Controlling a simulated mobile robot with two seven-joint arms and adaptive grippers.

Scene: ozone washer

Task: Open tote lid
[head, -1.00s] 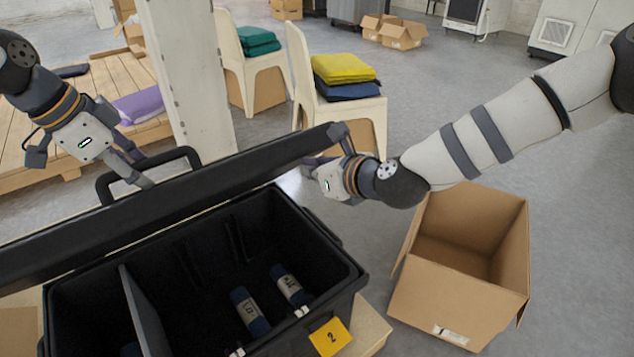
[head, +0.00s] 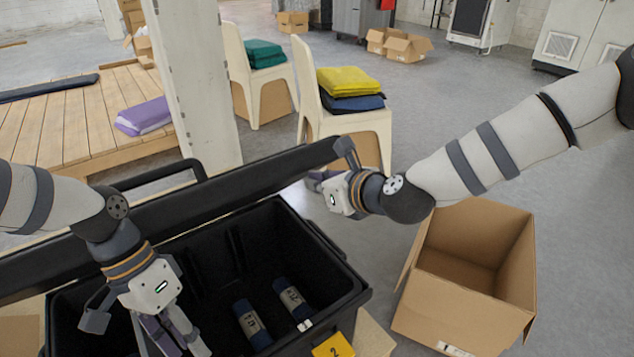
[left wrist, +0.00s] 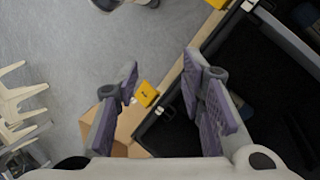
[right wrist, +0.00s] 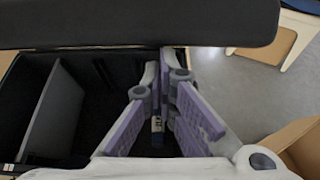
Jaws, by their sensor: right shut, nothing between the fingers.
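The black tote (head: 345,290) stands in the lower middle of the head view. Its black lid (head: 255,187) is raised along the far side and also spans the top of the right wrist view (right wrist: 140,25). My right gripper (head: 318,183) is shut and empty, close to the lid's right end; I cannot tell whether it touches. My left gripper (head: 180,343) is in front of the lid, over the tote's near left part. Its fingers stand apart with nothing between them in the left wrist view (left wrist: 160,72). Two dark blue and grey cylinders (head: 252,325) lie inside the tote.
An open cardboard box (head: 460,310) stands on the floor right of the tote. Chairs with folded cloths (head: 345,80) and a white pillar (head: 195,90) are behind. A yellow label (head: 335,346) is on the tote's front. A wooden platform (head: 70,125) is at left.

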